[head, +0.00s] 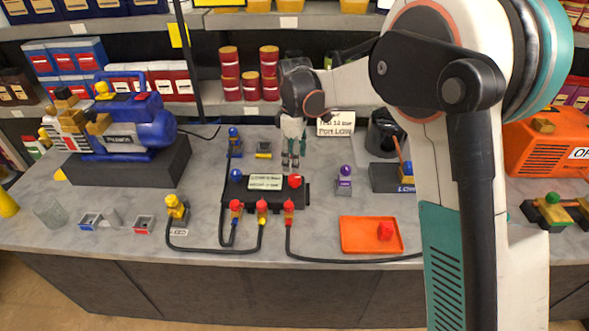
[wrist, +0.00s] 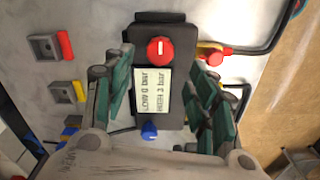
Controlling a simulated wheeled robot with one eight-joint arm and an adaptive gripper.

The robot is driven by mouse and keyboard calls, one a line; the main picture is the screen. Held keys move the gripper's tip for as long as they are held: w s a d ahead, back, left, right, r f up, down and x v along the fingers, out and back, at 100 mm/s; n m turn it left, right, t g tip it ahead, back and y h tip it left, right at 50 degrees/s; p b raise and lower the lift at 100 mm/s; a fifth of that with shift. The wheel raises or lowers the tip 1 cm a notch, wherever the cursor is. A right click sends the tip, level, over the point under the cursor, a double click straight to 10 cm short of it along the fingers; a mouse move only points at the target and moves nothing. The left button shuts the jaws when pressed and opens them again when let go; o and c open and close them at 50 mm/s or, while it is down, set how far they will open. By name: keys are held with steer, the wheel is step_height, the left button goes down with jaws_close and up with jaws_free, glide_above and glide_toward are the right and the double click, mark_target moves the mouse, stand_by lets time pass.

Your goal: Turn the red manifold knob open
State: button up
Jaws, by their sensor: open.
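The manifold (head: 265,203) is a black block on the grey bench, with a pale display on its top; it also shows in the wrist view (wrist: 178,35). The red knob (head: 295,181) sits on its right end in the head view. In the wrist view the red knob (wrist: 160,50) is round with a white mark, near the top of the block. A blue knob (head: 236,174) is at the other end, also in the wrist view (wrist: 149,131). My gripper (head: 291,162) is open above the manifold, its fingers (wrist: 163,90) apart on either side of the block. Nothing is between them but the view of the block.
Black hoses run from red and yellow fittings (head: 262,206) along the manifold's front. An orange tray (head: 350,235) with a red part lies front right. A purple-topped fitting (head: 344,180) stands right of the manifold. A blue pump (head: 140,135) stands left. Shelves line the back.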

steer(key=shift+r, duration=2.2)
steer(key=s+d+r+m+t, duration=0.2)
steer(key=s+d+r+m, duration=0.3)
steer(key=s, duration=0.3)
steer(key=s+d+r+m+t, duration=0.2)
steer(key=s+d+r+m, duration=0.1)
steer(key=s+d+r, duration=0.35)
steer(key=s+d+f+m+t, duration=0.1)
steer(key=s+d+f+m, duration=0.1)
steer(key=s, duration=0.6)
steer(key=s+d+f+m+t, duration=0.2)
steer(key=s+d+m, duration=0.3)
steer(key=s, duration=0.3)
steer(key=shift+s+d+f, duration=0.35)
steer(key=shift+d+f, duration=0.15)
